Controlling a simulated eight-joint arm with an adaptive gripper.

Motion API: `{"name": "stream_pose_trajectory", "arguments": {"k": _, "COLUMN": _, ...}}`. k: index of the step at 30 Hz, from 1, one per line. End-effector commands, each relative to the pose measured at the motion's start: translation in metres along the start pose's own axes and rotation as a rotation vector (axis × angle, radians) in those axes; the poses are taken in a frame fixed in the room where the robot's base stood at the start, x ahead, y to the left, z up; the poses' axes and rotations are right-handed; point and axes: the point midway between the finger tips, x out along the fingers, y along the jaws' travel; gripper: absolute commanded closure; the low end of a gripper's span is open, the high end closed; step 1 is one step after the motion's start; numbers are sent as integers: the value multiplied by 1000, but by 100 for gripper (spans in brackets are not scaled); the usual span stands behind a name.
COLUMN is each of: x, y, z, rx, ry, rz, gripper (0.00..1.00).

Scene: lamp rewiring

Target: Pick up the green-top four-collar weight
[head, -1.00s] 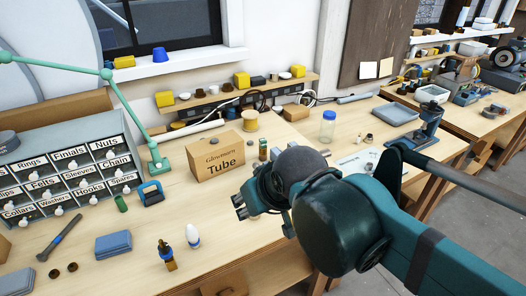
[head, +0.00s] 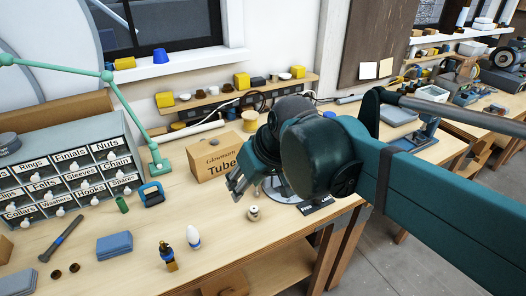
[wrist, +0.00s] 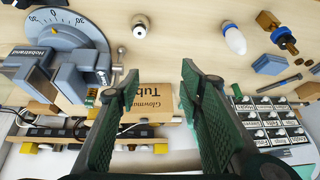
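My gripper (head: 238,186) is open and empty, over the bench in front of the Tube box. In the wrist view its two fingers (wrist: 160,76) are wide apart, with only the bench and box between them. A small green piece (wrist: 91,97) shows in the wrist view between the box and the grey dial device, beyond the left finger. It may be the green-top weight, but its collars cannot be made out. In the head view my gripper hides that spot. A separate short green cylinder (head: 122,204) stands by the drawer cabinet.
The Tube box (head: 215,160) stands behind my gripper. The dial device (wrist: 57,40) is at the wrist view's left. A small pale ringed piece (head: 253,213) stands in front. The drawer cabinet (head: 75,165) is left.

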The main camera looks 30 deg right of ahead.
Motion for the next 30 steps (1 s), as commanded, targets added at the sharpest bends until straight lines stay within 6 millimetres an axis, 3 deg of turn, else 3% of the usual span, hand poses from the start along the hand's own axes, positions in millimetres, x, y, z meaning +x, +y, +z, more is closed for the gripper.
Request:
{"name": "stream_pose_trajectory", "arguments": {"k": 16, "x": 21, "y": 24, "z": -62, "rx": -98, "ry": -49, "rz": -178, "gripper": 63}}
{"name": "stream_pose_trajectory", "arguments": {"k": 30, "x": 42, "y": 60, "z": -113, "rx": -207, "ry": -12, "rz": -348, "gripper": 63}}
